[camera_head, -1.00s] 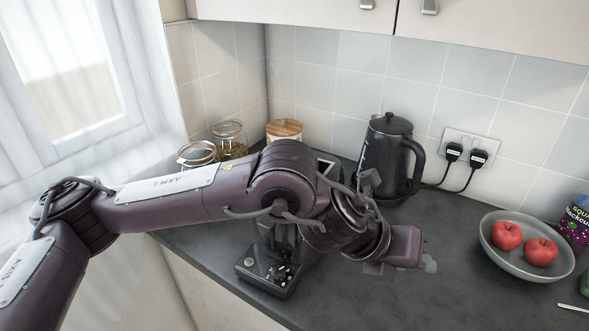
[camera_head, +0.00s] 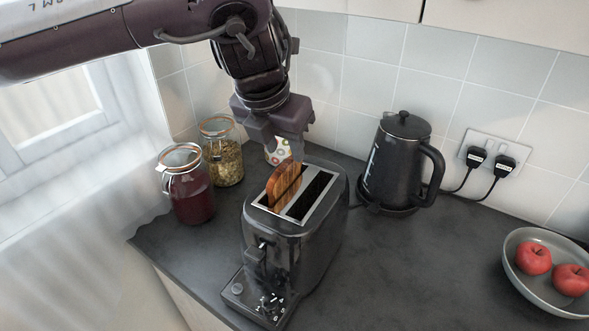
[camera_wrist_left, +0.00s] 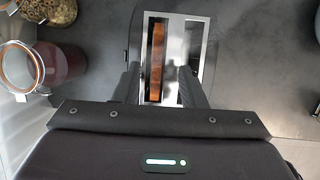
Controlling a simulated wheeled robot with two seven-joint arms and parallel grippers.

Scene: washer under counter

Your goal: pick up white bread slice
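The bread slice (camera_head: 284,184) stands upright in the left slot of the black toaster (camera_head: 318,245), its browned top sticking out. From above it is a thin brown strip in the left wrist view (camera_wrist_left: 157,62), where the toaster's metal top (camera_wrist_left: 193,35) also shows. The right slot looks empty. My left gripper (camera_head: 288,146) points down just above the slice. In the left wrist view its two fingers (camera_wrist_left: 160,88) are apart, with the slice's line between them and nothing held. Whether they touch the slice cannot be told. My right gripper is in neither view.
A jar of red contents (camera_head: 190,192) and a jar of yellowish food (camera_head: 223,160) stand left of the toaster. A black kettle (camera_head: 396,170) stands to its right. A grey bowl (camera_head: 520,275) with red apples is far right. The counter between toaster and bowl is clear.

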